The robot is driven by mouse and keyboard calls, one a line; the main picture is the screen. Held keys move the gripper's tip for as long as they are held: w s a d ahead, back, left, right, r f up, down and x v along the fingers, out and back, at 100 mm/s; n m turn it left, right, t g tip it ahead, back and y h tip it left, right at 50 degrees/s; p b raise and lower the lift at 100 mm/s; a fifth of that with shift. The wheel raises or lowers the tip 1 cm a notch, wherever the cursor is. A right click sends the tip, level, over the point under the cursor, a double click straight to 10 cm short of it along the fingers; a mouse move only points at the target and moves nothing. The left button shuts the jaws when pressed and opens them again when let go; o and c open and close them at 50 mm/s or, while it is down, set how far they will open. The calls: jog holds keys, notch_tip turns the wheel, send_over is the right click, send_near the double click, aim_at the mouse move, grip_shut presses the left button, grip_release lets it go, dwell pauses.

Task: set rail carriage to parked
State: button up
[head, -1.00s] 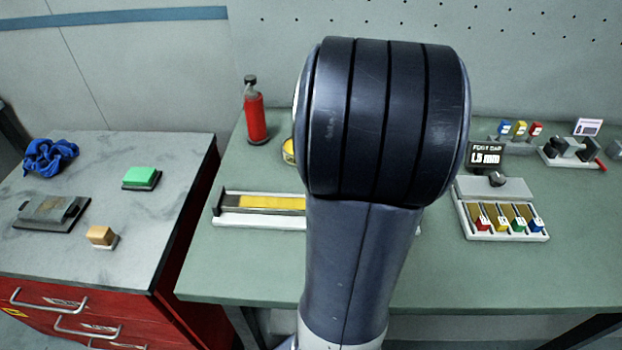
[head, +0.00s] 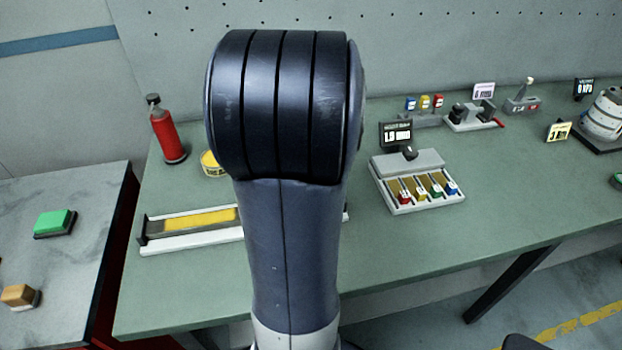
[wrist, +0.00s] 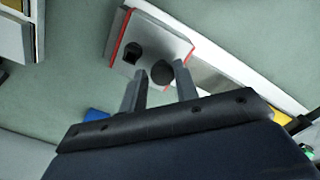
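In the head view the rail (head: 190,242) is a long pale track with a yellow strip on the left part of the bench; my arm hides its middle and right part. The carriage is hidden there. In the wrist view a pale grey block with a red edge (wrist: 172,40), apparently the carriage, sits at the rail's upper end. It bears a round dark knob (wrist: 162,73) and a small black square part. My gripper (wrist: 160,72) has its two fingers apart, on either side of the knob in the picture. I cannot tell whether they touch it.
A white tray with coloured tabs and a small display (head: 420,195) stands right of my arm. A red bottle (head: 168,132) and a yellow tin (head: 211,163) stand behind the rail. The green bench (head: 500,215) is clear at front right.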

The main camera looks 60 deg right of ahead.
jog(key=o, duration=0.4)
jog(key=shift+s+d, duration=0.1)
jog(key=shift+r, duration=0.1)
notch_tip(320, 180, up, 11)
jog(key=shift+f, duration=0.2)
notch_tip(320, 180, down, 11)
jog(key=shift+r, duration=0.1)
jog(key=shift+w+a, duration=0.35)
dwell(0.5)
